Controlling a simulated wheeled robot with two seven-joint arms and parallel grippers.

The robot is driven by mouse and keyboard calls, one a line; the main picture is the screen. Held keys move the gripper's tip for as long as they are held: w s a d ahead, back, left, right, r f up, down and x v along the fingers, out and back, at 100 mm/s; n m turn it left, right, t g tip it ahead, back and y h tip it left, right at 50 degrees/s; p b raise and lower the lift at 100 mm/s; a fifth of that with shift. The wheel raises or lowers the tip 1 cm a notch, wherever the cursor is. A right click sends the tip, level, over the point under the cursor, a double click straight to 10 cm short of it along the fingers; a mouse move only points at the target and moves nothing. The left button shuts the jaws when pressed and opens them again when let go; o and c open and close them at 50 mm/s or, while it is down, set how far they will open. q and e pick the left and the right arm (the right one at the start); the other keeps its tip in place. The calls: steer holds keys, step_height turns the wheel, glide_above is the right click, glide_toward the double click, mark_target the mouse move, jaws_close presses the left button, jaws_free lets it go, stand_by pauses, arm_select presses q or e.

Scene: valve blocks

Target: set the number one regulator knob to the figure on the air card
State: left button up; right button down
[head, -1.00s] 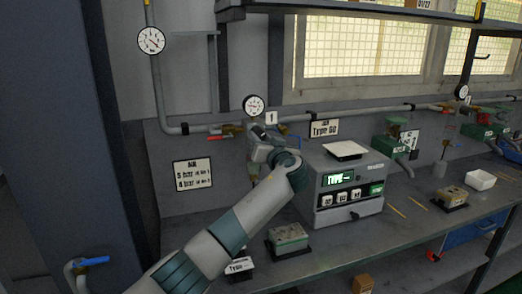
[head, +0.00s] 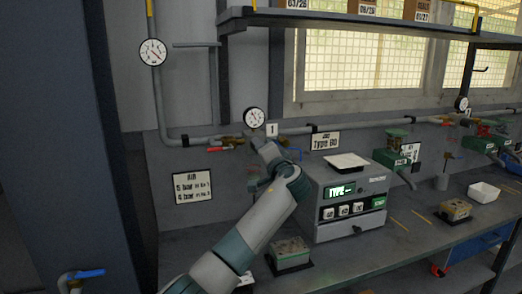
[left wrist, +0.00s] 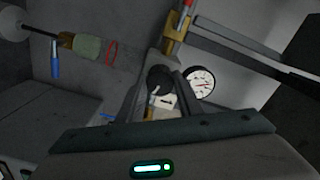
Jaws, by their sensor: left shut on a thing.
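The air card (head: 193,187) hangs on the back panel at left and reads 5 bar at No 1 and 4 bar at No 2. A plate marked 1 (head: 271,129) is beside a round white gauge (head: 254,117) on the pipe. The gauge also shows in the left wrist view (left wrist: 201,82); its figures are too small to read. My left gripper (left wrist: 160,92) is shut on the dark number one regulator knob (left wrist: 159,78), just left of the gauge in that view. In the head view my arm hides the knob. My right gripper is out of view.
A grey tester box (head: 342,200) with a lit display stands on the bench right of my arm. A green block (head: 290,253) sits in front of it. A red lever (head: 222,149) is on the pipe at left. Another gauge (head: 153,52) is higher up.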

arm_select(q)
steer(key=shift+d+m+p, duration=0.1)
steer(key=shift+m+p, duration=7.45)
steer(key=shift+m, duration=4.05)
steer(key=o, duration=1)
steer(key=shift+o, duration=0.2)
steer(key=shift+r, duration=0.1)
